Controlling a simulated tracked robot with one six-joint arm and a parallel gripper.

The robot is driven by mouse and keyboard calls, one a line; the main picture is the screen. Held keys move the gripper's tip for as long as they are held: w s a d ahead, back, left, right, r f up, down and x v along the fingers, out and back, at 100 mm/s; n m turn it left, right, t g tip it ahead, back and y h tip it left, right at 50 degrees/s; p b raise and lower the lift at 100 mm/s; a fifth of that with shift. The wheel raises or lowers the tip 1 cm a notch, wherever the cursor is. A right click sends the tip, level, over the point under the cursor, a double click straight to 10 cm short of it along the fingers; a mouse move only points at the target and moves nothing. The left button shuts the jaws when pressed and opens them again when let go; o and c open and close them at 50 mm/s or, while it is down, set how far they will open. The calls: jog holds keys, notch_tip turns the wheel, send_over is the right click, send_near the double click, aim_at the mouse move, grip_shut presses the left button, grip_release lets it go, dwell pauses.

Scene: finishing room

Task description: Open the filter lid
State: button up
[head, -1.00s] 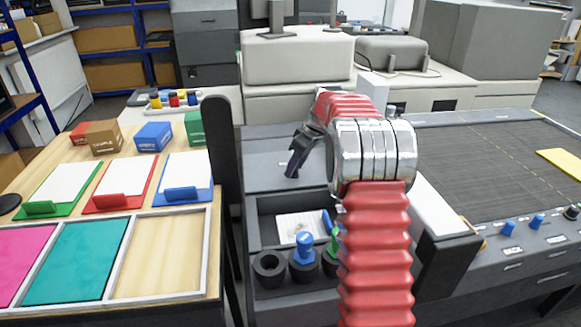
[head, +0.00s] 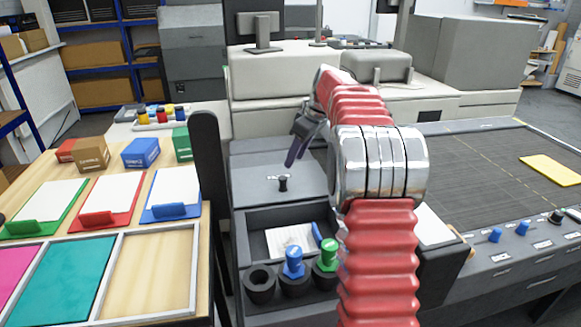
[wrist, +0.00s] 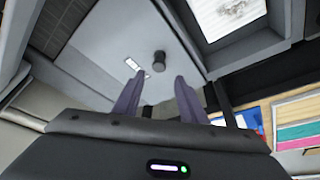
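The filter lid is a flat grey panel (head: 255,168) on top of the grey unit at the middle of the head view. It looks closed. A short black knob (head: 283,184) stands on it beside a small white label. In the wrist view the knob (wrist: 158,60) shows ahead of my gripper, roughly between the lines of its two fingers, with the lid (wrist: 118,40) around it. My gripper (head: 291,160) has dark purple fingers, spread apart and empty (wrist: 157,98). It hangs above the lid, apart from the knob. My arm hides the lid's right side in the head view.
In front of the lid is an open recess with a white sheet (head: 290,240) and a row of black holders with a blue plug (head: 293,262) and a green plug (head: 328,254). A black post (head: 208,175) stands left. A dark belt (head: 480,165) lies right.

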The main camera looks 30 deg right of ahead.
jog(key=shift+v, duration=1.15)
jog(key=shift+r, duration=0.1)
jog(key=s+a+r+m+h, duration=0.1)
jog(key=s+a+r+m, duration=0.3)
jog(key=s+a, duration=1.25)
jog(key=s+a+f+m+t, duration=0.1)
jog(key=s+a+f, duration=0.3)
jog(key=s, duration=0.5)
jog(key=s+a+f+h, duration=0.1)
jog(key=s+a+f, duration=0.3)
jog(key=s, duration=0.6)
jog(key=shift+s+a+m+t, duration=0.3)
jog(key=shift+a+m+t, duration=0.1)
jog(key=shift+a, duration=0.3)
